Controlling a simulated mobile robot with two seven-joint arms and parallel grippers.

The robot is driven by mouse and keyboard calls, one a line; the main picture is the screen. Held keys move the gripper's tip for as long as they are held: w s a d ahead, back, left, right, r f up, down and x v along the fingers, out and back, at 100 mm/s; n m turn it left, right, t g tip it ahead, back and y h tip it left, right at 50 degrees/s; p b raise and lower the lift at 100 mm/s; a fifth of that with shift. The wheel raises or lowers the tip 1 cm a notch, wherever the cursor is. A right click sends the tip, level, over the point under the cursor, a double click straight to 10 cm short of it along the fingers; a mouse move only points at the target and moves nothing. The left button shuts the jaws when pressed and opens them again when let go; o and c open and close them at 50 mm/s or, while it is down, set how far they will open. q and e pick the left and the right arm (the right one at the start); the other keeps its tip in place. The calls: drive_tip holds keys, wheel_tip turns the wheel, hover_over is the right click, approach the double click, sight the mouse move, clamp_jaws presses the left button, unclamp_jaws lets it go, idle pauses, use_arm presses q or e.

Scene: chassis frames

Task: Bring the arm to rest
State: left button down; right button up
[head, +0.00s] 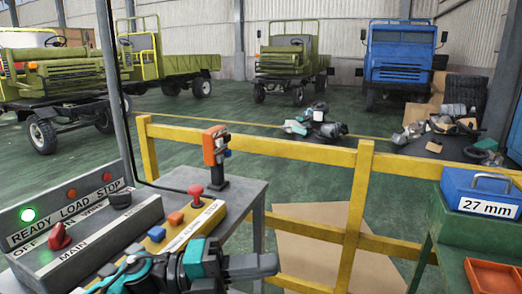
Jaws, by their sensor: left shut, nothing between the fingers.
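My left gripper (268,265) shows at the bottom centre, its arm coming in from the lower left. It is teal and black, and its dark fingers point right. They are shut with nothing visible between them. It is in front of the grey control console and hides part of its near edge. My right gripper is not in view.
The console (100,232) has a lit green READY lamp (28,215), a red knob (59,237) and a red mushroom button (195,194). A yellow railing (358,190) stands behind. A blue box (482,190) marked 27 mm sits at right. Trucks stand beyond.

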use_arm(q)
drive_tip(key=w+a+f+n+t+y, duration=0.1)
drive_tip(key=a+f+n+t+y, duration=0.3)
drive_tip(key=f+n+t, duration=0.55)
drive_tip(key=w+a+f+n+t+y, duration=0.15)
drive_tip(key=a+n+t+y, duration=0.45)
drive_tip(key=n, duration=0.8)
drive_tip(key=s+a+f+n+g+y, duration=0.2)
drive_tip(key=s+a+f+n+y, duration=0.1)
drive_tip(key=s+f+n, duration=0.2)
drive_tip(key=s+a+f+n+g+y, duration=0.3)
drive_tip(key=s+f, duration=0.6)
drive_tip(key=f, duration=0.5)
drive_tip(key=shift+s+a+f+n+y, duration=0.15)
drive_tip(key=shift+s+a+n+y, duration=0.15)
drive_tip(key=shift+a+n+y, duration=0.6)
drive_tip(key=shift+d, duration=0.2)
